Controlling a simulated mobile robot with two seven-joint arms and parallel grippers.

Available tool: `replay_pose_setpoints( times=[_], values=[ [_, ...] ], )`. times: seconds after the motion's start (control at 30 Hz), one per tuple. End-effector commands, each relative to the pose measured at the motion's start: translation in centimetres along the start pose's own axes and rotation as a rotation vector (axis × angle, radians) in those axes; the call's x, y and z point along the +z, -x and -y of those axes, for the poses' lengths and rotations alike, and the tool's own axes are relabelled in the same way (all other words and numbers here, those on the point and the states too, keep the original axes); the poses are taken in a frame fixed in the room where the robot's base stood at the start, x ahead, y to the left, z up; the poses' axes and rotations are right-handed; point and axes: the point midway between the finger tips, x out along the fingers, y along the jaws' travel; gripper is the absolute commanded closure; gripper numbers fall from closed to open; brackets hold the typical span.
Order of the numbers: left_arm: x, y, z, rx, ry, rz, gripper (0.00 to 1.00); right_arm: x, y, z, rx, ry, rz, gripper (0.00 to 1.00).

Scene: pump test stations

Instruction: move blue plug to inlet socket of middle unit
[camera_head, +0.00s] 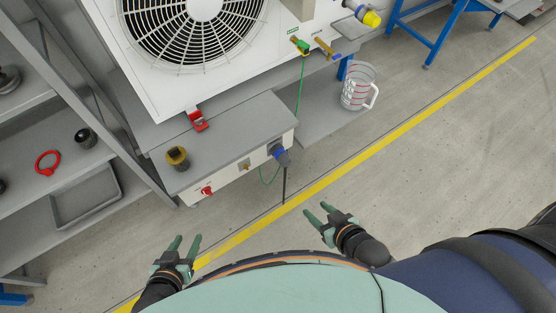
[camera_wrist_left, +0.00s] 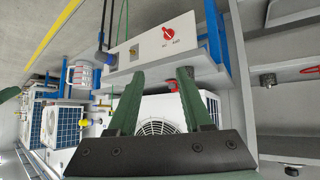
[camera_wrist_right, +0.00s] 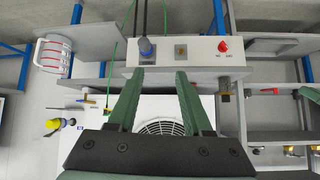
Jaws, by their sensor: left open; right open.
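A blue plug (camera_head: 280,156) sits at the right end of the front panel of the grey-topped control box (camera_head: 223,138), with a dark cable hanging from it. It also shows in the right wrist view (camera_wrist_right: 147,48) and the left wrist view (camera_wrist_left: 103,57). A square brass-coloured socket (camera_head: 245,166) is beside it on the panel. I cannot tell which fitting is the middle unit's inlet socket. My left gripper (camera_head: 184,243) and right gripper (camera_head: 322,214) are open and empty, low in front of the box and apart from the plug.
A white fan unit (camera_head: 150,68) stands behind the box. It carries a green plug (camera_head: 302,46), a brass fitting (camera_head: 325,49) and a yellow-ended connector (camera_head: 369,17). A measuring jug (camera_head: 358,90) is to the right. Shelves with a red ring (camera_head: 47,162) are left. Floor is clear at right.

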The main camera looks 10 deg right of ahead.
Motion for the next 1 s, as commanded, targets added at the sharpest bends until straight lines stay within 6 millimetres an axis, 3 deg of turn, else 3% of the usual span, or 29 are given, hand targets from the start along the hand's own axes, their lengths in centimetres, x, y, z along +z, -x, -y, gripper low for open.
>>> replay_pose_setpoints(
  times=[0.2,0.37,0.53,0.7,0.87,1.0],
  values=[
    [0.0,0.0,0.0,0.0,0.0,0.0,0.5,0.0,0.0,0.0,0.001,0.0,0.0,0.5],
    [-0.1,-0.6,0.0,0.001,-0.005,-0.023,0.33,0.3,-0.8,-0.5,0.01,-0.001,-0.014,0.33],
    [-2.6,-2.8,0.4,0.0,-0.05,-0.187,0.33,0.9,-5.0,-2.4,0.055,0.0,-0.108,0.14],
    [-7.2,-4.0,0.3,0.006,-0.126,-0.467,0.33,1.1,-10.6,-4.9,0.096,0.005,-0.271,0.12],
    [-10.9,-3.0,-0.4,0.019,-0.197,-0.737,0.33,0.9,-15.2,-6.4,0.097,0.02,-0.42,0.12],
    [-13.1,-1.0,-1.4,0.036,-0.259,-0.972,0.33,1.1,-19.0,-7.0,0.067,0.039,-0.538,0.12]
  ],
)
